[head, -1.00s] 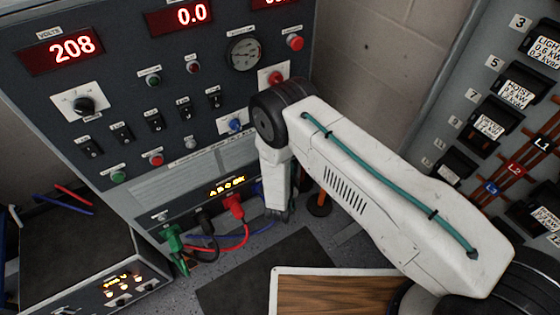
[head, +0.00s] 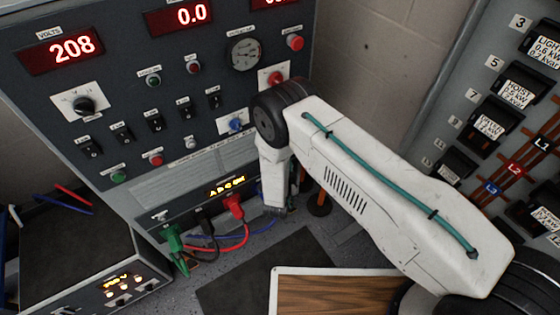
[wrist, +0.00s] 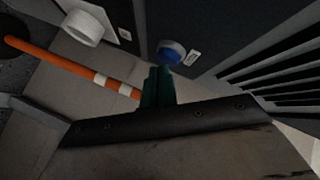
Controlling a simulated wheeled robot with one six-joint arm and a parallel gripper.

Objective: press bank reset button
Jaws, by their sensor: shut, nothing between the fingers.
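A round blue button (wrist: 172,52) with a small white label beside it shows on a dark panel in the wrist view. The label is too small to read, so I cannot tell for sure that it is the bank reset button. My gripper (wrist: 158,76) has its green fingers together and empty. Its tips appear just below the blue button in the picture; I cannot tell whether they touch it. In the head view my arm hides most of the gripper, low beside the console's right side, and I do not make out this button there.
The console (head: 140,100) carries meters, switches and red buttons. Red, green and black plugs with cables (head: 232,208) sit at its base. A white round part (wrist: 82,27) and an orange rod with white bands (wrist: 75,70) lie left of my fingers. Black slats are at right.

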